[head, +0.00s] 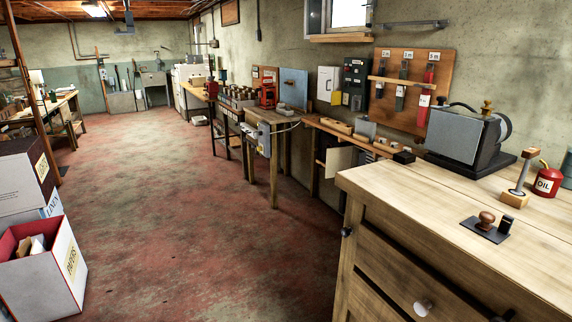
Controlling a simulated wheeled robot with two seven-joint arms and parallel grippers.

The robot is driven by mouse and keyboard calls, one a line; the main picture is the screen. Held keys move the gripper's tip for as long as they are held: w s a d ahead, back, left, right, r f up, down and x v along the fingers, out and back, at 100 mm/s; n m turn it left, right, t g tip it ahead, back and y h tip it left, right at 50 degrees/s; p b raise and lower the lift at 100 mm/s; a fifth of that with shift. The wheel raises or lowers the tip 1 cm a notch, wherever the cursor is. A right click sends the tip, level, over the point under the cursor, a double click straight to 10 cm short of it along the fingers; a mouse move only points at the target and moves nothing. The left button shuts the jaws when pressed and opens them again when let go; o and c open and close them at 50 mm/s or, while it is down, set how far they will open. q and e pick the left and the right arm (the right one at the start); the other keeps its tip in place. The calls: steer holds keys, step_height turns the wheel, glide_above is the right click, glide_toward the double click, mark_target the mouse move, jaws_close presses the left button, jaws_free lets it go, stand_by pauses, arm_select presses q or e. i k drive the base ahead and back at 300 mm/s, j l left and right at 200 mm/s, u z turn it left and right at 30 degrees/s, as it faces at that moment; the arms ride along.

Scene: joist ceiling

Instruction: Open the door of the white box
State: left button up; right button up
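A small white box (328,84) hangs on the wall right of the middle, below and left of the window. Its front looks flat and shut, though it is too small to be sure. A yellow patch shows at its lower right edge. A black box (356,83) with yellow and white labels hangs just right of it. Neither of my grippers is in view.
A wooden workbench with drawers (400,200) fills the right foreground. A lower wooden bench (270,117) and a narrow shelf (350,134) stand along the wall below the white box. Cartons (74,285) stand at the left. The red floor (190,210) between is clear.

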mark_target(327, 75)
steer(key=i+u, duration=0.2)
steer(key=i, duration=0.55)
steer(key=i+u, duration=0.2)
steer(key=i, duration=0.55)
steer(key=i+l+u, duration=0.2)
steer(key=i, duration=0.55)
steer(key=i+z, duration=0.2)
steer(key=i, duration=0.3)
steer(key=i+z, duration=0.25)
steer(key=i, duration=0.25)
steer(key=i+z, duration=0.2)
steer(key=i, duration=0.3)
steer(key=i+j+z, duration=0.25)
steer(key=i, duration=0.25)
